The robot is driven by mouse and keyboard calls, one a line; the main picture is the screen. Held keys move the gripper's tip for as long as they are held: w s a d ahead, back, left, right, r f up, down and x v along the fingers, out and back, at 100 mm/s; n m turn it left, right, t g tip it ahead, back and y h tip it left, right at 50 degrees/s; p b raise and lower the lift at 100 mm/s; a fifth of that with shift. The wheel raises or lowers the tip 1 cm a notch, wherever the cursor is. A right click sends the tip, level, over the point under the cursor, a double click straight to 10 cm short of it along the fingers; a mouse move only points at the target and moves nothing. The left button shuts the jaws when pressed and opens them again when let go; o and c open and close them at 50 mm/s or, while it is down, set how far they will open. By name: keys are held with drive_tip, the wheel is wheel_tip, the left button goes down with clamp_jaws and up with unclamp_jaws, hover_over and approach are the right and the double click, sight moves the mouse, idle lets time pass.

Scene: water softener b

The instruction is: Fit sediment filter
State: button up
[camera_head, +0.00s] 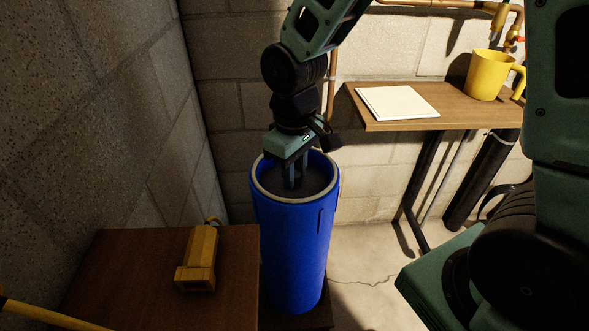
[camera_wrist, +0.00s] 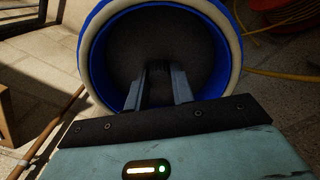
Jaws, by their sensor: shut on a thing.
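A tall blue cylinder (camera_head: 290,245) with a pale rim stands upright beside the brown table, its top open. My gripper (camera_head: 293,183) points down into its mouth, with the fingertips below the rim. In the wrist view the gripper (camera_wrist: 158,85) is shut on a small dark ridged part between its fingertips. This part appears to belong to a dark round piece, likely the sediment filter (camera_wrist: 190,45), inside the cylinder (camera_wrist: 229,50). The dark shade hides its edges and whether it touches the cylinder wall or bottom.
A brown table (camera_head: 110,275) at lower left holds a yellow block-shaped object (camera_head: 198,258). A wooden shelf (camera_head: 430,120) at right carries white paper (camera_head: 397,103) and a yellow mug (camera_head: 487,75). Block walls close the left and back. A yellow hose (camera_wrist: 285,75) lies on the floor.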

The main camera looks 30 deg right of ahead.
drive_tip(key=o, duration=1.1)
drive_tip(key=shift+c, duration=0.2)
wheel_tip(320, 180, up, 17)
drive_tip(key=p, duration=0.2)
drive_tip(key=shift+r+p, duration=0.2)
drive_tip(key=shift+p, duration=0.2)
drive_tip(key=s+a+n+p, duration=0.1)
drive_tip(key=s+a+p, duration=0.2)
drive_tip(key=s, duration=0.5)
drive_tip(key=s+a+n+p, duration=0.1)
drive_tip(key=s+a+p, duration=0.2)
drive_tip(key=s, duration=0.6)
drive_tip(key=shift+a+y+p, duration=0.15)
drive_tip(key=shift+y+p, duration=0.15)
drive_tip(key=shift+p, duration=0.95)
